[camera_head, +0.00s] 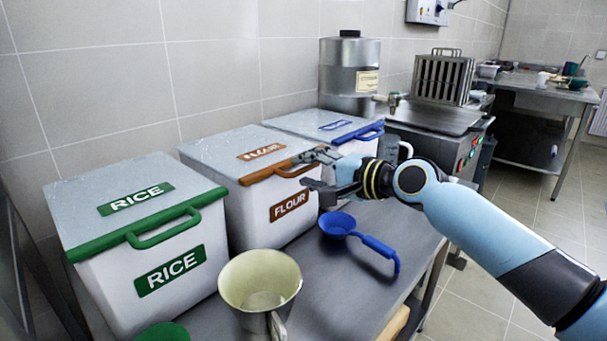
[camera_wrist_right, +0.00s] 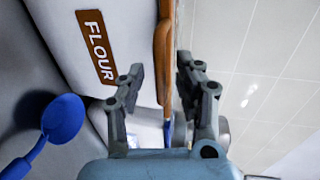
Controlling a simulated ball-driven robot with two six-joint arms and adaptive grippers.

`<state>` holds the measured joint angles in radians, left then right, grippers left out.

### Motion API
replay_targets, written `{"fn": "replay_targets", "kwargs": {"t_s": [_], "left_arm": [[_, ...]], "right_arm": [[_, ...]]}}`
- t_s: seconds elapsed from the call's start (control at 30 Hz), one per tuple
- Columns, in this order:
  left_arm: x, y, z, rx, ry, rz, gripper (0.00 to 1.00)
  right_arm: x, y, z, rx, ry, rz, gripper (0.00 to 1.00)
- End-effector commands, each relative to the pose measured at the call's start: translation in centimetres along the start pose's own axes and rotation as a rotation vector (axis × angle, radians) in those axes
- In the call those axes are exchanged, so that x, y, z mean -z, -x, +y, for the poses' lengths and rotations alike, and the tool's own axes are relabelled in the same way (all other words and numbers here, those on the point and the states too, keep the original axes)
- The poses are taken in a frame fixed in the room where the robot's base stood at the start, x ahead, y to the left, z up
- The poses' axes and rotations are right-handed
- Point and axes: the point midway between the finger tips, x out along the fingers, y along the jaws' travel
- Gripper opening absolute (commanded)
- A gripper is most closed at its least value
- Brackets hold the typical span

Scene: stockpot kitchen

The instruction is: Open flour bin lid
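The flour bin (camera_head: 250,205) is a white box with a grey lid (camera_head: 235,146) that lies shut on it. Brown FLOUR labels mark its lid and front. The lid's brown handle (camera_head: 262,175) runs along the front edge and also shows in the right wrist view (camera_wrist_right: 162,50). My right gripper (camera_head: 313,170) is at the right part of this handle. In the right wrist view its fingers (camera_wrist_right: 159,80) are spread, one on each side of the handle; I cannot tell whether they touch it. My left gripper is not in view.
A rice bin (camera_head: 170,275) with a green handle stands left. A blue-handled bin (camera_head: 362,146) stands right, behind my gripper. A steel urn (camera_head: 345,75) stands behind.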

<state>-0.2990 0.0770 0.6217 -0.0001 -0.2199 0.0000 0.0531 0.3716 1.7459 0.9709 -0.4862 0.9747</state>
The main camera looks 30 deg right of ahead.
Motion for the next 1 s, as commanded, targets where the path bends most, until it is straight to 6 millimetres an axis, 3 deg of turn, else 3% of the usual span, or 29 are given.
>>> {"fn": "replay_targets", "kwargs": {"t_s": [0.17,0.43,0.7,1.0], "left_arm": [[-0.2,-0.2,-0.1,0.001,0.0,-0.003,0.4],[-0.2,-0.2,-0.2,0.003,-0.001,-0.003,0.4],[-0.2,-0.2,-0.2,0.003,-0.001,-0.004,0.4],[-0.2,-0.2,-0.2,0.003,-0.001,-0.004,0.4]], "right_arm": [[0.0,-1.5,0.0,0.0,0.0,-0.001,0.34],[-0.1,-1.7,0.0,-0.001,0.002,-0.001,0.34],[-0.1,-1.7,0.0,-0.001,0.002,-0.001,0.02],[-0.1,-1.7,0.0,-0.002,0.001,-0.001,0.0]]}}
